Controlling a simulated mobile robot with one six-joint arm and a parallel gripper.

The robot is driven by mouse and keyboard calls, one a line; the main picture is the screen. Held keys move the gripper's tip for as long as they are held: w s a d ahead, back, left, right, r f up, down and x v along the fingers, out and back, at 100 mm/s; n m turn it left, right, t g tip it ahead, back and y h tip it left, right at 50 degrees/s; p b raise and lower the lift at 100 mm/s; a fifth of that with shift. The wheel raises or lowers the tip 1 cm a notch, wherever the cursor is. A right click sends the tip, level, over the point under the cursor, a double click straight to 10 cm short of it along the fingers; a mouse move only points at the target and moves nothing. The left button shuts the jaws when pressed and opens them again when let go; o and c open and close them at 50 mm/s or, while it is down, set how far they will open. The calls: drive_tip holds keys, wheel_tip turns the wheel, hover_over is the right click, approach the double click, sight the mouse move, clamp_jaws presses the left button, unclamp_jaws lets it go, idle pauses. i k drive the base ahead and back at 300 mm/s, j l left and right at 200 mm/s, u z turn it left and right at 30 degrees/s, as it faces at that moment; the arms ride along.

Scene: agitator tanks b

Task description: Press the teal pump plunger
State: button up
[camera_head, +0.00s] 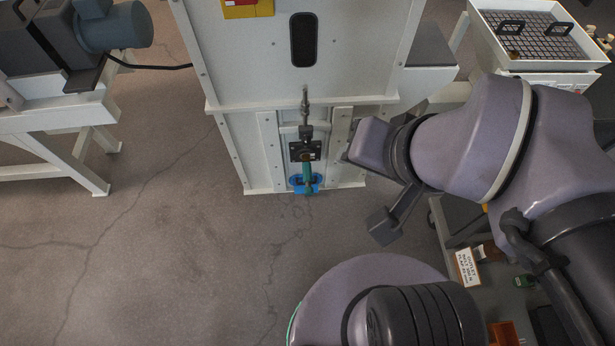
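A small teal, lever-like part (308,172), which looks like the pump plunger, shows low on the front of the white cabinet. It sits below a black square plate (298,151) and in front of a blue piece (315,183) near the floor. A thin metal rod with a dark fitting (305,112) stands above the plate. My gripper (384,226) is to the right of the teal part and apart from it. One dark finger-like piece hangs down; the other side is hidden or unclear, so its opening cannot be read. Nothing is seen held.
The white cabinet (245,65) stands at the top centre, with a dark oval window. A white-framed bench with a blue-grey motor (113,27) is at left. A tray with a grid (535,40) is upper right. A shelf with a sign (467,267) is lower right. Cracked floor (180,260) is clear.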

sight(309, 190)
drive_tip(key=k+l, duration=0.1)
drive_tip(key=k, duration=0.4)
drive_tip(key=k+l, duration=0.1)
drive_tip(key=k, duration=0.4)
